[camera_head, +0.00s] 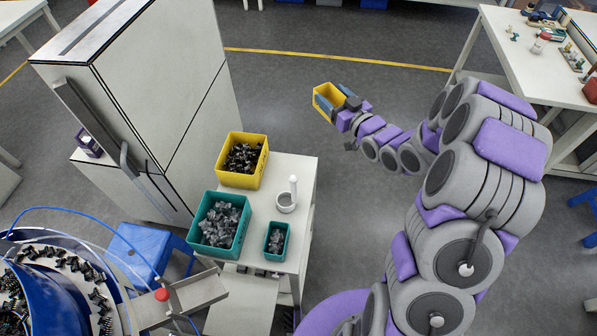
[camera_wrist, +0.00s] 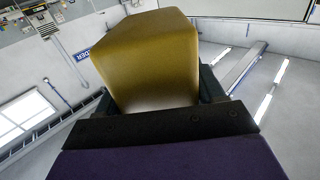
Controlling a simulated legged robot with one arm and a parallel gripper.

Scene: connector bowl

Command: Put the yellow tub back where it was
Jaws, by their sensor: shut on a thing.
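A small yellow tub (camera_head: 327,103) is held in the air by my gripper (camera_head: 345,98), to the right of the white table (camera_head: 305,172) and above the floor. The tub is tilted, with its opening facing the head camera; I see no parts in it. In the wrist view, the same tub (camera_wrist: 150,60) sits between the dark jaws of my gripper (camera_wrist: 160,125), and its outer walls face me. A larger yellow tub (camera_head: 261,167) full of dark parts stands at the back left of the white table.
A large teal tub (camera_head: 241,232) and a small teal tub (camera_head: 286,230), both with parts, stand on the table. A white upright item on a ring base (camera_head: 287,204) is near the right edge. The back right tabletop is bare. A tall white cabinet (camera_head: 180,90) stands behind.

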